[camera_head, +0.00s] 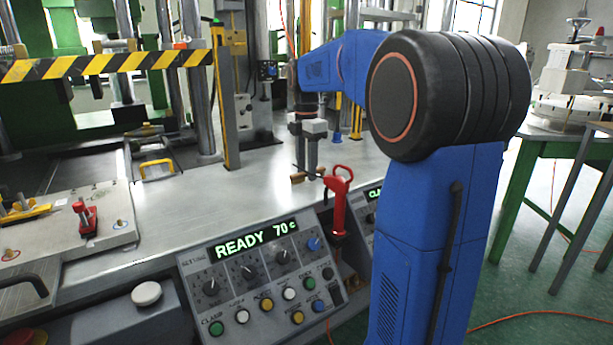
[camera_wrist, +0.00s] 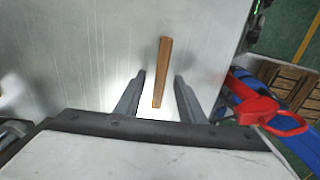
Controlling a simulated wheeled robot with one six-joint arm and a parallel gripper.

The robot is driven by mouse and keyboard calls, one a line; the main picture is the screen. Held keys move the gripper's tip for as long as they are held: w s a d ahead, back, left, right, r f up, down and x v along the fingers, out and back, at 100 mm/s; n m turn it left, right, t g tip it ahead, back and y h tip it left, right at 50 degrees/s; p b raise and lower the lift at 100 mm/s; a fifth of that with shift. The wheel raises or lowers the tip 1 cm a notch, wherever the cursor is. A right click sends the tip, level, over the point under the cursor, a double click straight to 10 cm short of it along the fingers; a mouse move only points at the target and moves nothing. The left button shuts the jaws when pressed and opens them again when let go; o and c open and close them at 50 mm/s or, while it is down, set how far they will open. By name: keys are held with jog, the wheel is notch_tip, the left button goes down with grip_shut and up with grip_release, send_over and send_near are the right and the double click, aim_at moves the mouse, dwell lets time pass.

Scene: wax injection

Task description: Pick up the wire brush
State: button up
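The wire brush shows as a narrow brown wooden bar (camera_wrist: 162,70) in the wrist view, lying lengthwise over the bright metal worktop. I cannot make out its bristles. My gripper (camera_wrist: 159,78) is open, with one finger on each side of the bar and a visible gap on both sides. In the head view my gripper (camera_head: 307,175) points down at the worktop behind the control panel. Bits of the brown brush (camera_head: 298,177) show beside the fingers, and the rest is hidden. I cannot tell the exact height of the fingers over it.
A red-handled tool (camera_head: 338,195) stands close to the right of my gripper, and also shows in the wrist view (camera_wrist: 262,108). The control panel (camera_head: 262,270) reading "READY 70c" is in front. A striped yellow-black bar (camera_head: 105,64) is at left. The metal worktop (camera_head: 225,195) left of my gripper is clear.

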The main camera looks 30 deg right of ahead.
jog(key=shift+f, duration=0.1)
dwell(0.3)
grip_shut()
notch_tip(320, 180, up, 10)
jog(key=shift+r, duration=0.25)
jog(key=c, duration=0.6)
grip_release()
jog(key=shift+c, duration=0.2)
grip_shut()
